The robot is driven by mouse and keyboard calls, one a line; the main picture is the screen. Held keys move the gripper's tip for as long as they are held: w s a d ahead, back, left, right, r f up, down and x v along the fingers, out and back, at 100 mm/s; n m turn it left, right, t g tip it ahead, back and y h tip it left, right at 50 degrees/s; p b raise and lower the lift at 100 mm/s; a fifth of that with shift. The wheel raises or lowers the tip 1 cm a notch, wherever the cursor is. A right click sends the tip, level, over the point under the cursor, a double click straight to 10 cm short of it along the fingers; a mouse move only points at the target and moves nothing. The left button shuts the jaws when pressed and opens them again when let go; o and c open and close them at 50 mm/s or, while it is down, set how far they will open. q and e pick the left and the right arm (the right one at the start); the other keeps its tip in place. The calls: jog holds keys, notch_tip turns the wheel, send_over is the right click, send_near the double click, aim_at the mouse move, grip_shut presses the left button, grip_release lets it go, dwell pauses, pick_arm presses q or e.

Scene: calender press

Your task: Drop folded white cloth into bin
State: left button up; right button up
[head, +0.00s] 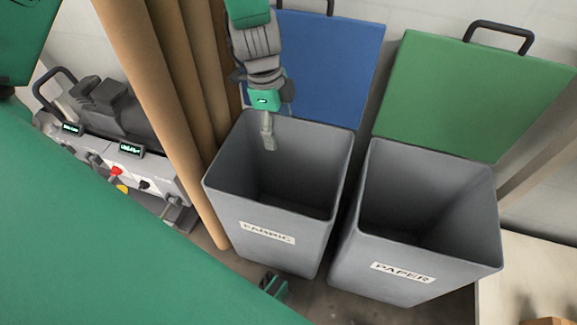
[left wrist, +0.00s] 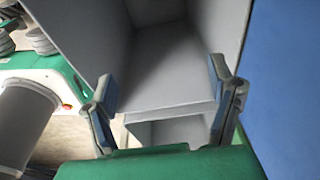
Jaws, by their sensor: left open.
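My left gripper (head: 268,138) hangs fingers-down over the mouth of the grey bin labelled FABRIC (head: 232,215). In the left wrist view my left gripper (left wrist: 165,92) has its two fingers wide apart with nothing between them. Grey bin walls (left wrist: 170,75) show behind the fingers. I see no folded white cloth in either view. The visible inside of the FABRIC bin is bare grey, and its floor is dark and partly hidden. My right gripper is not in view.
A grey PAPER bin (head: 345,240) with a raised green lid (head: 470,95) stands to the right. A raised blue lid (head: 335,65) is behind the FABRIC bin. Tall brown rolls (head: 165,90) and a machine with buttons (head: 110,130) stand to the left.

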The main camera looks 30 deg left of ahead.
pick_arm(q)
jog(key=shift+s+a+r, duration=0.1)
jog(key=shift+a+r, duration=0.15)
jog(key=shift+r, duration=0.9)
jog(key=shift+a+r, duration=0.2)
jog(key=shift+r, duration=0.95)
